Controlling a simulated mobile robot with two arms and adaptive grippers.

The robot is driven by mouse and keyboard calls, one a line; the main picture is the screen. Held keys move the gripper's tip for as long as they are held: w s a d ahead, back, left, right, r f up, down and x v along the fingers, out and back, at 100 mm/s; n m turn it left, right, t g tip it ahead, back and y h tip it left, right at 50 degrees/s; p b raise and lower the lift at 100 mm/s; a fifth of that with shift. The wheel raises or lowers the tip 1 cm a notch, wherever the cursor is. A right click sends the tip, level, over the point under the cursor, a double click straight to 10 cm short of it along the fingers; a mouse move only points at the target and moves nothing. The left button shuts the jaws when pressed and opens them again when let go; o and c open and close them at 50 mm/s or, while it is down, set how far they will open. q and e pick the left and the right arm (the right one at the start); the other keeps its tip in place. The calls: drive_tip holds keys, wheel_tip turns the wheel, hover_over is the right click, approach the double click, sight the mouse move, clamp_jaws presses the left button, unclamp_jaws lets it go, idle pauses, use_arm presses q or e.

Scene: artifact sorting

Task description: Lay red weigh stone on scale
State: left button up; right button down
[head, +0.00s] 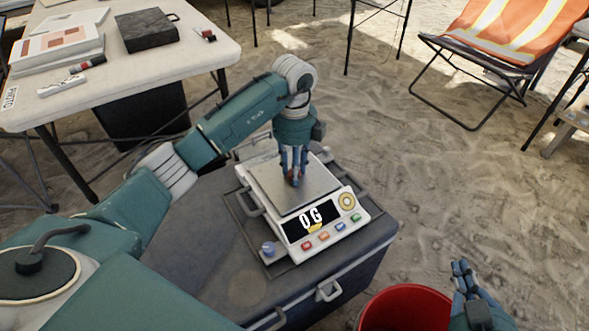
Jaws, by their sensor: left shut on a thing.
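The scale (312,228) is white with a grey metal plate and colored buttons, and stands on a dark case. Its display reads "0 G". My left gripper (293,177) points down over the scale's plate, with its fingers shut on the red weigh stone (293,182). I cannot tell whether the stone touches the plate. My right gripper (462,272) is at the bottom right, beside a red bucket and away from the scale. Its opening is unclear.
The dark case (190,250) has free room on its top left of the scale. The red bucket (405,290) stands right of the case. A white table (150,72) at the top left holds a black box and papers. An orange folding chair (510,35) stands on sand at the top right.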

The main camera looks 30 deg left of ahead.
use_arm(q)
drive_tip(key=shift+f, duration=0.15)
drive_tip(key=o, duration=1.1)
drive_tip(key=shift+o, duration=0.2)
drive_tip(key=shift+r, duration=0.2)
wheel_tip(320, 180, up, 6)
drive_tip(key=shift+r+p, duration=0.25)
drive_tip(key=shift+p, duration=0.75)
wheel_tip(320, 180, up, 5)
drive_tip(key=shift+r+p, duration=0.2)
drive_tip(key=shift+p, duration=0.55)
use_arm(e)
drive_tip(key=s+d+f+g+h, duration=0.1)
drive_tip(key=s+d+f+g, duration=0.1)
drive_tip(key=s+f+g, duration=0.2)
drive_tip(key=s+d+f+g+h, duration=0.1)
drive_tip(key=s+d+f+g, duration=0.2)
drive_tip(key=s, duration=0.9)
wheel_tip(320, 180, down, 5)
drive_tip(key=shift+d+r+m+g, duration=0.1)
drive_tip(key=shift+d+m+g, duration=0.25)
drive_tip(key=shift+g, duration=0.75)
